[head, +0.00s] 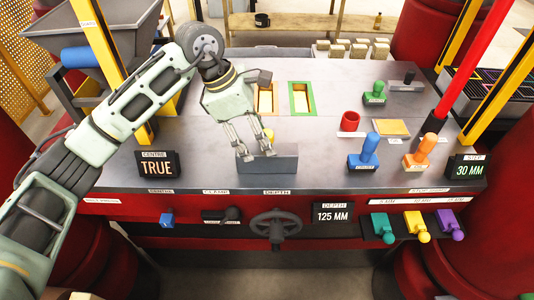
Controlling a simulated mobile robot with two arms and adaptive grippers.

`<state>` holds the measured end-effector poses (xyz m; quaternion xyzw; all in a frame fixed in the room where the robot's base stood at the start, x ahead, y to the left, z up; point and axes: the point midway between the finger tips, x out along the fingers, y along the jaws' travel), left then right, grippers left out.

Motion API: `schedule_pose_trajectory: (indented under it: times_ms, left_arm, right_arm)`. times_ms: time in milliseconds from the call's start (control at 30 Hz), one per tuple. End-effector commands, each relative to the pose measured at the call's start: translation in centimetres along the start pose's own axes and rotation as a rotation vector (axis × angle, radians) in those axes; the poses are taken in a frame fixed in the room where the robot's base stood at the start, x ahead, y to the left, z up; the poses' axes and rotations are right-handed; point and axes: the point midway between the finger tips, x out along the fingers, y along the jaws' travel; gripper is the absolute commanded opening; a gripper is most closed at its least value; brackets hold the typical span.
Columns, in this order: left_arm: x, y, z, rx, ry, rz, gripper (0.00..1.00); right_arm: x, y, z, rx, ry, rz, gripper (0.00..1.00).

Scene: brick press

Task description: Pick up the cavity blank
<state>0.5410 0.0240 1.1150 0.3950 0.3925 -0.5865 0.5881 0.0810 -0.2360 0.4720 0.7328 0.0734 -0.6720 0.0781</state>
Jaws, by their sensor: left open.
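I cannot read a label that marks the cavity blank. A flat tan plate (391,127) lies on the grey press table at the right, and a grey upright block (268,164) stands near the table's front edge. Two rectangular cavities are set in the table: one with a tan rim (265,98) and one with a green rim (302,98). My left gripper (257,148) points down, open, with its fingertips over or just behind the grey block; contact cannot be told. A small yellow thing (268,135) shows beside the fingers, partly hidden. My right gripper is out of view.
Yellow posts and a red lever (474,60) rise at the sides. A handwheel (276,226) is on the front.

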Motion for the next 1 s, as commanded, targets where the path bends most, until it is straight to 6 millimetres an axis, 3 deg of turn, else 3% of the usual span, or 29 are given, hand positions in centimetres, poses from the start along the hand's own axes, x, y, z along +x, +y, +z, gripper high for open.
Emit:
schedule_pose_trajectory:
  times_ms: [67,167,333,500,600,1000]
  left_arm:
    - [0.7,-0.4,0.2,-0.001,-0.001,-0.006,0.59]
    - [2.1,-0.7,0.2,-0.001,-0.002,-0.005,0.59]
    - [4.2,-0.5,0.1,-0.001,-0.002,-0.002,0.59]
    - [4.6,-0.5,0.0,0.0,-0.002,0.0,0.59]
    - [4.6,-0.5,0.0,0.0,-0.002,0.0,0.58]
    - [4.5,-0.5,0.0,0.0,-0.003,0.0,0.23]
  right_arm:
    - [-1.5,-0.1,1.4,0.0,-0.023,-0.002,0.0]
    - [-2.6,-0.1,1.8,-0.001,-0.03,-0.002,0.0]
    - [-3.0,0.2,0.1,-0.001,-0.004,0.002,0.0]
    - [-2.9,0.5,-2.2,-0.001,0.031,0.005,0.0]
    - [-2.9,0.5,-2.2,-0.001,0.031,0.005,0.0]
    - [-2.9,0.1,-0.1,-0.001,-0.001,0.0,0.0]
